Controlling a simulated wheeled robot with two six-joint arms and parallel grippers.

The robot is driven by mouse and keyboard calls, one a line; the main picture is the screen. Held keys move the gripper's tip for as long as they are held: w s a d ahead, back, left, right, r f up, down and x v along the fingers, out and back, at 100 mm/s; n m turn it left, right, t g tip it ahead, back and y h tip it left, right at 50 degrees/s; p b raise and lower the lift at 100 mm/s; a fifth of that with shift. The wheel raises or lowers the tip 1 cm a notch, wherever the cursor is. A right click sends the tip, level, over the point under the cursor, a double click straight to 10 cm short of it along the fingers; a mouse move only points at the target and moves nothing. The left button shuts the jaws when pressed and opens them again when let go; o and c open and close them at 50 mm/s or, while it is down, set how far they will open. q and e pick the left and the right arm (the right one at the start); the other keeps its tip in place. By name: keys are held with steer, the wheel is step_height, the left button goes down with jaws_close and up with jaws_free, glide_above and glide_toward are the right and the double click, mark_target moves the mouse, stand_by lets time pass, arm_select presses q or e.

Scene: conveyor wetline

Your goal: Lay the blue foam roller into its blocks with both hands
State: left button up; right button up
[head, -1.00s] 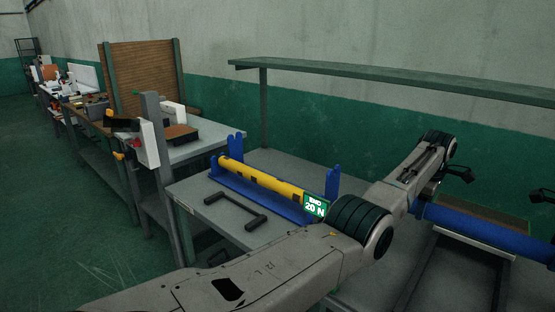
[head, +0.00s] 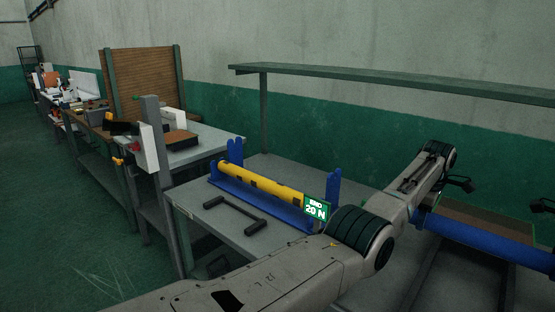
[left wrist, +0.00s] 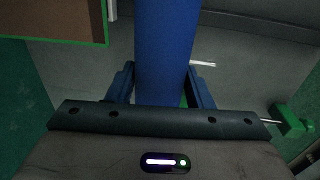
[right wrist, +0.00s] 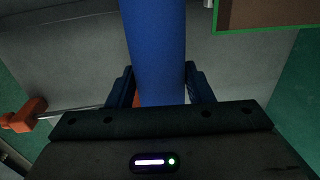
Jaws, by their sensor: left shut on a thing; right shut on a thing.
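The long blue foam roller (head: 495,240) lies roughly level at the right of the head view, its right end cut off by the picture edge. My left gripper (head: 421,212) is shut around the roller near its left end; the left wrist view shows the roller (left wrist: 163,50) between the fingers. My right gripper (right wrist: 160,92) is shut around the roller in its wrist view; its jaws are out of the head view. A blue stand (head: 270,203) with upright notched ends sits on the grey table, with a yellow dark-banded bar in it. I cannot tell whether it is the roller's blocks.
A black handled bar (head: 235,215) lies on the table before the stand. A brown green-edged panel (head: 478,216) is behind the roller. A shelf (head: 380,80) runs above; cluttered benches stand at left.

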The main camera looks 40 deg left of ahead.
arm_select(q)
steer(key=shift+f, duration=0.5)
arm_select(e)
steer(key=shift+f, duration=0.5)
arm_select(q)
steer(key=shift+f, duration=0.4)
arm_select(e)
steer(key=shift+f, duration=0.4)
arm_select(q)
steer(key=shift+f, duration=0.35)
arm_select(e)
steer(key=shift+f, duration=0.45)
stand_by(0.3)
arm_select(q)
steer(key=o, duration=1.1)
arm_select(e)
steer(key=o, duration=1.1)
arm_select(q)
steer(key=shift+o, duration=1.2)
arm_select(e)
steer(key=shift+o, duration=1.2)
arm_select(q)
steer(key=shift+f, duration=0.1)
steer(key=shift+o, duration=0.4)
